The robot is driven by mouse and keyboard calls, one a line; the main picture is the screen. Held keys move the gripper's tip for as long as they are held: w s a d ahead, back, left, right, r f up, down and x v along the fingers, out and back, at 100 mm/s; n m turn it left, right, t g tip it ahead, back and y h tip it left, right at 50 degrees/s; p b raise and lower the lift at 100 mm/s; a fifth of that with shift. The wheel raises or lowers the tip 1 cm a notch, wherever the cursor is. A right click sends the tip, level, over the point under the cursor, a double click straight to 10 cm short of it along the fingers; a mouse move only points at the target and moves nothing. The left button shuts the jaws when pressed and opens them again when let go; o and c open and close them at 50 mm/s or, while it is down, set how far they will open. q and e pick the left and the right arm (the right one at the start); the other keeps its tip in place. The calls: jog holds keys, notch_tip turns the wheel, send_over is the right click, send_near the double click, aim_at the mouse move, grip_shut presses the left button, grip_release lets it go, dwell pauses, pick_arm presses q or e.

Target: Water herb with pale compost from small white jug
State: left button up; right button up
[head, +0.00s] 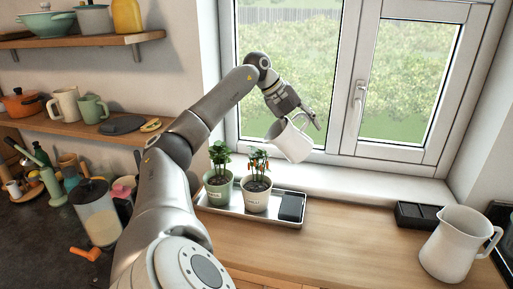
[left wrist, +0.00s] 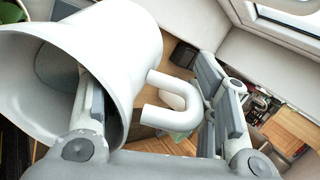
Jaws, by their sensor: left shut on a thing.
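My left gripper (head: 308,117) is shut on the small white jug (head: 292,143) and holds it tilted in the air before the window, above and right of the potted plants. In the left wrist view the jug (left wrist: 135,35) shows its wide mouth at left, and its handle (left wrist: 180,105) lies between the fingers (left wrist: 155,112). A leafy green herb in a pale pot (head: 218,190) and a herb with orange-red bits in a pale pot (head: 256,199) stand upright side by side. Both soils look dark here; I cannot tell which is paler. My right gripper is out of view.
The pots and a black block (head: 291,207) sit on a metal tray (head: 275,219). A larger white jug (head: 456,244) stands at right, near a dark box (head: 417,215). A blender-like container (head: 96,212) and utensils crowd the left. The wooden counter (head: 345,245) is clear in the middle.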

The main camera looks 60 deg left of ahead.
aim_at(309, 137)
pick_arm(q)
jog(key=shift+w+f, duration=0.1)
jog(key=shift+f, duration=0.1)
jog(key=shift+w+d+f+g+y, duration=0.15)
jog(key=shift+w+f+g+y, duration=0.15)
jog(key=shift+f+g, duration=0.35)
jog(key=f, duration=0.1)
jog(key=w+f+g, duration=0.1)
jog(key=f+g, duration=0.1)
jog(key=shift+w+d+y, duration=0.3)
jog(key=shift+w+d, duration=0.05)
jog(key=w+d+f+g+y, duration=0.1)
jog(key=w+f+g, duration=0.2)
jog(key=f+g, duration=0.2)
jog(key=shift+y, duration=0.4)
jog(key=shift+f, duration=0.1)
dwell(1.2)
